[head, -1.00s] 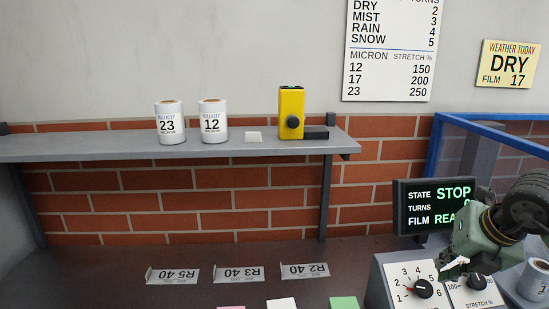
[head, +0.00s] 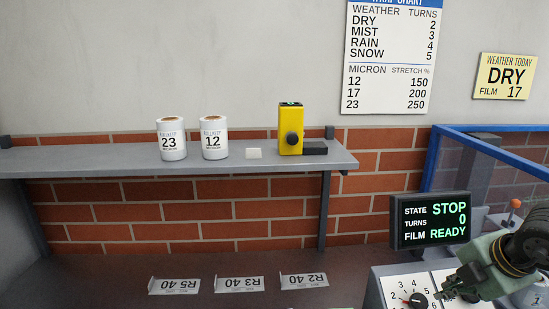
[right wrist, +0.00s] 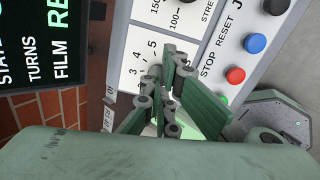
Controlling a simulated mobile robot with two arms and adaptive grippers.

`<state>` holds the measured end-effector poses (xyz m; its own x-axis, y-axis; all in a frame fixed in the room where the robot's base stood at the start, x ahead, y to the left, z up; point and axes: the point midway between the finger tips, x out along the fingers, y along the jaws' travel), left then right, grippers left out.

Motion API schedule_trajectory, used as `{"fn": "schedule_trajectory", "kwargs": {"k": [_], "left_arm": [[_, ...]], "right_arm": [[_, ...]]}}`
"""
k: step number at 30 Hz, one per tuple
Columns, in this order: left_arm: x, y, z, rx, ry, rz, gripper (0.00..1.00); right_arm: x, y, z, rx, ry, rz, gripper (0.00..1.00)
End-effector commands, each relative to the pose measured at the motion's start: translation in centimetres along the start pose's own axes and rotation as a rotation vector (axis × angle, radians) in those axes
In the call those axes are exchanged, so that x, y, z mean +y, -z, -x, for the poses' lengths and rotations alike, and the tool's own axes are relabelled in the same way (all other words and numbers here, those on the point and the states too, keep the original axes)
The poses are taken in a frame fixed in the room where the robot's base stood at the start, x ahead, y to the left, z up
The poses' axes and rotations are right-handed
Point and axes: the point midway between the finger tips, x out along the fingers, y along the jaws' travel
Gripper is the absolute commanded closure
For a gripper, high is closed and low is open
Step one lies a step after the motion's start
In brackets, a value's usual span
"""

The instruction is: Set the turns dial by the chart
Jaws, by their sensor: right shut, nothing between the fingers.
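The turns dial (head: 418,300) is a black knob with a red pointer on a white numbered plate, at the bottom of the head view. Its pointer aims left, toward the low numbers; the exact mark is hard to read. My right gripper (head: 447,291) is shut and empty, just right of the knob; contact cannot be told. In the right wrist view its fingers (right wrist: 168,72) cover the dial's place, with 3, 4 and 5 showing beside them. The chart (head: 390,60) lists DRY 2, MIST 3, RAIN 4, SNOW 5. The weather card (head: 504,76) reads DRY, FILM 17. My left gripper is out of view.
The display (head: 430,221) reads STOP, TURNS 0, FILM READY. Red and blue buttons (right wrist: 245,58) sit beside the dials on the panel. A blue-framed clear guard (head: 490,133) stands behind. The shelf (head: 90,160) holds two film rolls and a yellow device.

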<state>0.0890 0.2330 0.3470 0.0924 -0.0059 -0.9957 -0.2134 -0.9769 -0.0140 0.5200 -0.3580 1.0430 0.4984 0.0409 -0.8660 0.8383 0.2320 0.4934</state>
Motion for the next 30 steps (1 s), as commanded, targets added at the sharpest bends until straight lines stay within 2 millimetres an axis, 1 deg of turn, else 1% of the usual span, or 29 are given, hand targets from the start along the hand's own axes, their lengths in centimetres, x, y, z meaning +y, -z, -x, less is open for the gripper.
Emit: {"fn": "schedule_trajectory", "kwargs": {"k": [1,3,8,11,17,19,21,25,30], "left_arm": [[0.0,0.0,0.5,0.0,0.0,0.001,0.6],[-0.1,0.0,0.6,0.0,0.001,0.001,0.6],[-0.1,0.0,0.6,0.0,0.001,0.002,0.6],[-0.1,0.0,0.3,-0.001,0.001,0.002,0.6],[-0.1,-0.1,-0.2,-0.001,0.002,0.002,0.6],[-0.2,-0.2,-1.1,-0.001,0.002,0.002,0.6],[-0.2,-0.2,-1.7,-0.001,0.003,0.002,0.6],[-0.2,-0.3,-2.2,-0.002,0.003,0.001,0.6],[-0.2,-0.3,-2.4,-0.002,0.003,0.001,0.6]], "right_arm": [[-0.1,0.0,0.2,0.0,0.002,-0.05,1.0],[-0.3,0.0,0.3,-0.001,0.001,-0.109,1.0],[-0.5,0.0,-0.2,-0.001,0.001,-0.167,1.0],[-0.5,0.0,-1.2,0.0,0.0,-0.17,1.0],[-0.5,0.0,-3.8,0.0,0.002,-0.169,1.0],[-0.6,0.0,-5.0,0.0,-0.001,-0.169,1.0],[-0.6,0.1,-5.7,0.0,-0.001,-0.168,1.0],[-0.5,0.0,-6.5,0.0,0.0,-0.168,1.0],[-0.5,0.0,-6.9,-0.001,0.0,-0.167,1.0]]}}
